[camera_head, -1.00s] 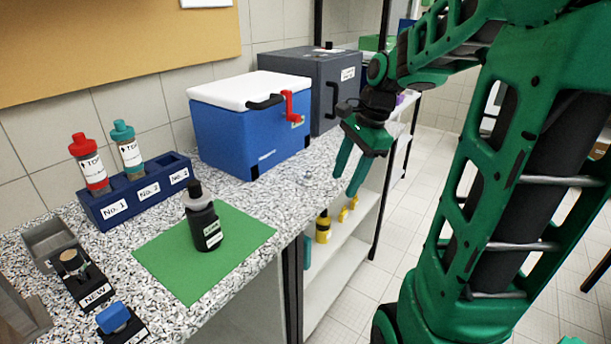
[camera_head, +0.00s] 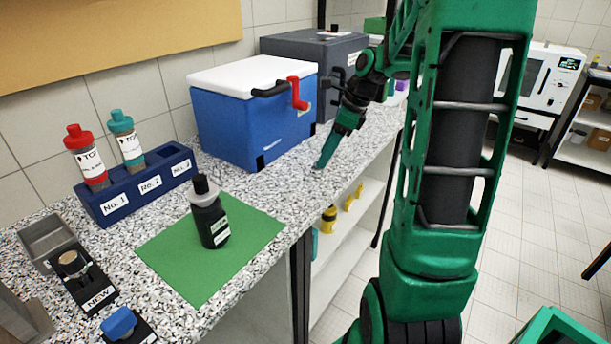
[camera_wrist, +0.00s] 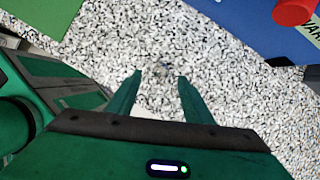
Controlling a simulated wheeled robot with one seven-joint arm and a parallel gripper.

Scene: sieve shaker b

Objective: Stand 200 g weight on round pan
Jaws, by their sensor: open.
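I cannot make out a round pan in either view.
The blue box (camera_head: 235,125) with white lid and red crank stands just behind my gripper. A black bottle (camera_head: 211,222) stands on a green mat (camera_head: 175,262). A blue rack (camera_head: 112,207) holds two bottles at left. The counter's front edge is close.

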